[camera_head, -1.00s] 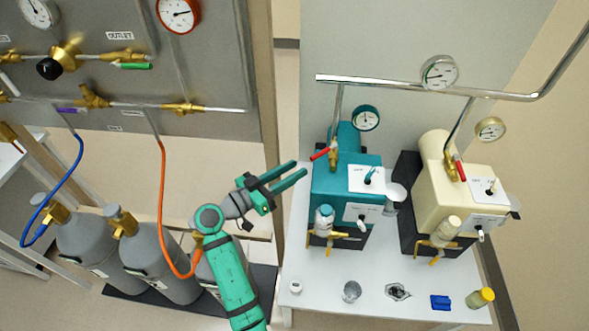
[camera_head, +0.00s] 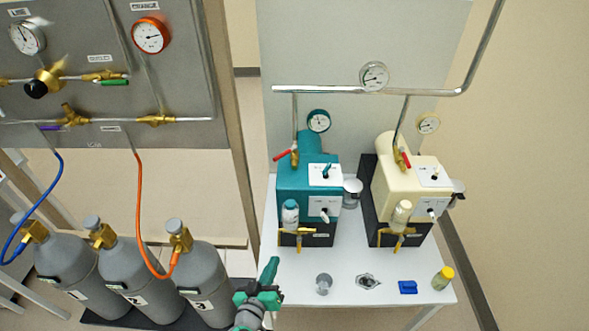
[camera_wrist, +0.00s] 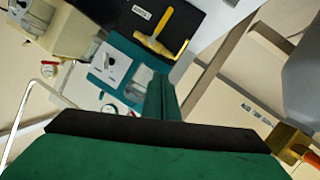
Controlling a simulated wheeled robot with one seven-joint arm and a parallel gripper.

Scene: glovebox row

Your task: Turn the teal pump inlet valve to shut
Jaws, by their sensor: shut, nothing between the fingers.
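The teal pump (camera_head: 293,187) stands on the white bench in the head view. A brass valve with a red lever (camera_head: 284,155) sits on the pipe at its top left; the lever sticks out left and slightly down, across the upright pipe. A yellow-brass handle (camera_head: 297,232) is low on the pump's front. My gripper (camera_head: 270,268) is shut and empty, in front of the bench's left edge and apart from the pump. In the wrist view, the closed fingers (camera_wrist: 160,97) show against the teal pump (camera_wrist: 127,58); the red lever cannot be made out there.
The cream pump (camera_head: 405,185) stands to the right, its red lever (camera_head: 405,160) nearly along its pipe. Gas cylinders (camera_head: 205,280) stand left.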

